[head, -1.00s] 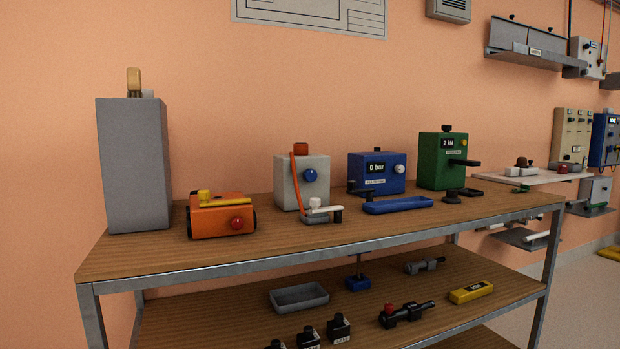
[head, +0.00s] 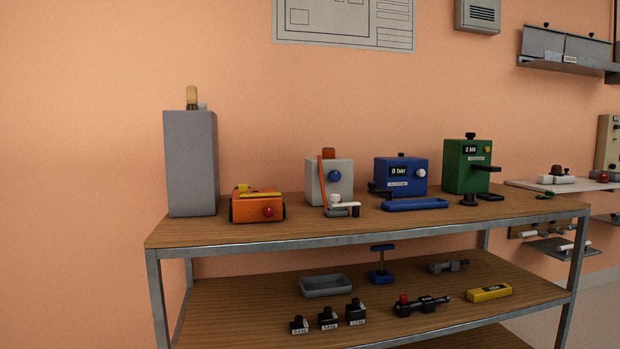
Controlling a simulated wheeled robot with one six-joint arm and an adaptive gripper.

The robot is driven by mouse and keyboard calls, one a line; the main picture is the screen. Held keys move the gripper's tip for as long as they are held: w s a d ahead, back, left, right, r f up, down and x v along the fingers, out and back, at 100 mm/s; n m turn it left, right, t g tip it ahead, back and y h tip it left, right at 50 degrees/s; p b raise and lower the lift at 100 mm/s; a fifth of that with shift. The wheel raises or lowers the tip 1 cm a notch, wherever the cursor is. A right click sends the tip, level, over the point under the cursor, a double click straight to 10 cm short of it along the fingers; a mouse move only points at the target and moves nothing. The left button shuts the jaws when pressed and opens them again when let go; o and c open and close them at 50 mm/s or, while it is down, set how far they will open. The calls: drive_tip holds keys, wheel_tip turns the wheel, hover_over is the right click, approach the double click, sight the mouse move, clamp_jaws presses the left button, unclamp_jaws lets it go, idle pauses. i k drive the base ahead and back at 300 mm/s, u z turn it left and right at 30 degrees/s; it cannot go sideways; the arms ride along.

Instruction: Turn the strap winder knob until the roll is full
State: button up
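A light grey box (head: 325,194) stands on the top of the wooden bench. How full any roll is cannot be made out. My gripper is not in view.
On the bench top (head: 240,232) stand a tall grey cabinet (head: 190,165), an orange device (head: 257,207), a blue "0 bar" box (head: 400,177), a blue tray (head: 415,204) and a green "2 kN" box (head: 466,168). The lower shelf holds a grey tray (head: 325,285) and small tools.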

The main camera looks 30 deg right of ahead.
sight(335, 176)
drive_tip(key=u, duration=0.1)
drive_tip(key=i, duration=0.75)
drive_tip(key=z, duration=1.75)
